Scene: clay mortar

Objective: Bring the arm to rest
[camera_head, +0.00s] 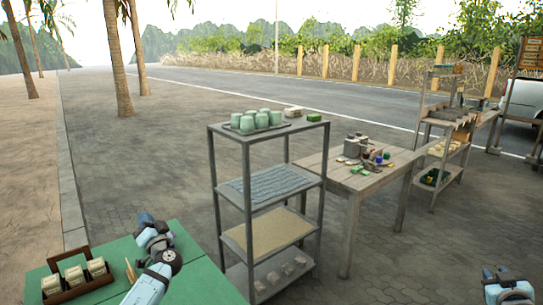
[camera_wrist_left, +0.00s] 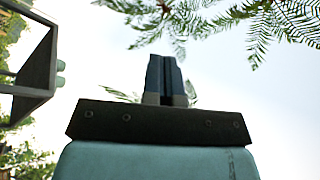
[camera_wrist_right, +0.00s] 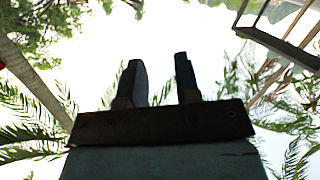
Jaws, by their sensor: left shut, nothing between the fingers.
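My left gripper (camera_head: 145,219) is raised above the green table (camera_head: 190,262) at the lower left of the head view. In the left wrist view its two fingers (camera_wrist_left: 166,78) are pressed together with nothing between them, pointing at sky and palm leaves. My right arm shows only partly at the bottom right corner of the head view. In the right wrist view the two fingers of my right gripper (camera_wrist_right: 159,80) stand apart, with only sky and leaves between them. Neither gripper touches an object.
A wooden carrier (camera_head: 72,288) with several pale blocks stands on the green table. A metal shelf (camera_head: 247,190) with several green cups (camera_head: 262,118) on top stands in the middle. Right of it is a wooden table (camera_head: 345,182) with small items. Open paving (camera_head: 390,260) lies in front.

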